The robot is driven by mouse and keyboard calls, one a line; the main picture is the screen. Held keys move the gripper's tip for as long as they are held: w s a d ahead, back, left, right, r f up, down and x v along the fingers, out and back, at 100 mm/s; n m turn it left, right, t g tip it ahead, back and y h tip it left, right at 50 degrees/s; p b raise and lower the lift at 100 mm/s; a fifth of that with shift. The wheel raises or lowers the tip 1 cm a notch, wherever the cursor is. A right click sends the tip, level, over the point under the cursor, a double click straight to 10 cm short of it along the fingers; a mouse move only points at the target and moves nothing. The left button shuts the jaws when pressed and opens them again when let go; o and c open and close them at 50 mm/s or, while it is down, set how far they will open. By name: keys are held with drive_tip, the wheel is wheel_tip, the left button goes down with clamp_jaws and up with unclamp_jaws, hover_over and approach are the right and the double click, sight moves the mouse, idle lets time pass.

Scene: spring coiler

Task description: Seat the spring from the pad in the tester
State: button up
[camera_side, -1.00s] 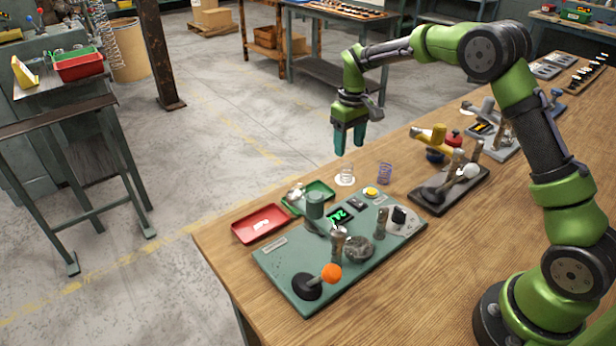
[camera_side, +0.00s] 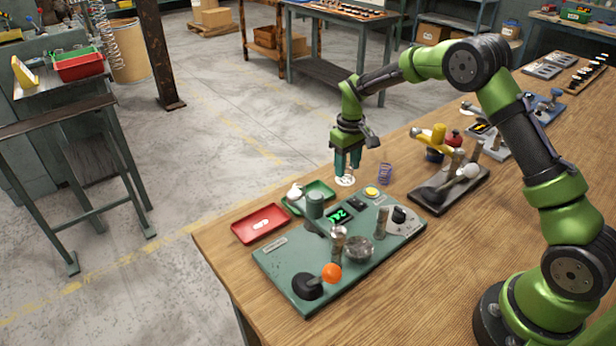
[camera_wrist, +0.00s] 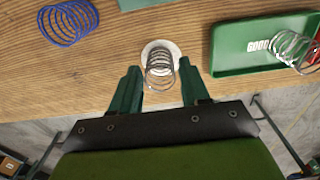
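The silver spring (camera_wrist: 160,66) stands on a round white pad (camera_wrist: 172,45) on the wooden bench. In the side view the pad (camera_side: 345,181) shows just below my fingertips, and the spring is partly hidden by them. My gripper (camera_side: 347,168) is open and pointing down. In the wrist view its two teal fingers (camera_wrist: 160,82) are apart, one to each side of the spring, with gaps visible. The teal bench unit, seemingly the tester (camera_side: 280,262), has a green display (camera_side: 340,216), a post with a cylindrical head (camera_side: 314,205) and an orange-knobbed lever (camera_side: 331,273).
A blue-purple coil (camera_side: 385,173) stands right of the pad. A green tray (camera_side: 318,188) marked "GOOD" holds a spring; a red tray (camera_side: 260,223) lies beside it. A dark-based lever fixture (camera_side: 450,190) stands farther right. Bare bench surrounds the pad.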

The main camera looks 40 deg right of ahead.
drive_tip(key=c, duration=0.5)
drive_tip(key=shift+o, duration=0.2)
drive_tip(key=shift+r, duration=0.2)
drive_tip(key=shift+r, duration=0.4)
drive_tip(key=shift+r, duration=0.1)
drive_tip(key=shift+r, duration=1.15)
